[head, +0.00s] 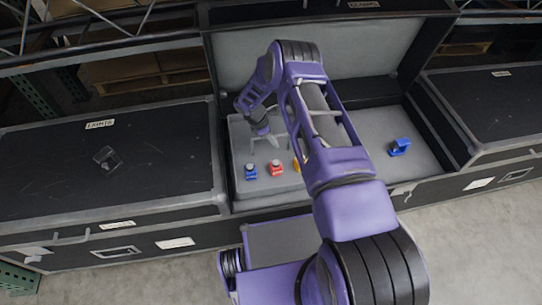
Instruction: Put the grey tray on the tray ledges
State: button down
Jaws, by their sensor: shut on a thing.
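The grey tray (240,150) is in the left part of an open black case (425,165). A blue item (250,172), a red item (276,168) and a partly hidden orange item (297,166) stand in a row near its front. My gripper (268,143) points down over the tray's middle and is shut on what looks like the tray's grey handle. My arm hides the tray's right side. I cannot tell whether the tray rests on anything or hangs. The tray ledges cannot be made out.
A blue item (399,147) lies on the grey bottom at the case's right. The raised lid (350,50) stands behind. Closed black cases flank it, left (60,180) and right (500,110). A dark object (107,158) lies on the left one.

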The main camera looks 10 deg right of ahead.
aim_at(272, 151)
jog(key=shift+f+b, duration=0.55)
jog(key=shift+f, duration=3.25)
jog(key=c, duration=0.8)
grip_release()
jog(key=shift+c, duration=0.2)
jog(key=p+v, duration=0.1)
jog(key=v, duration=1.1)
jog(key=shift+p, duration=0.3)
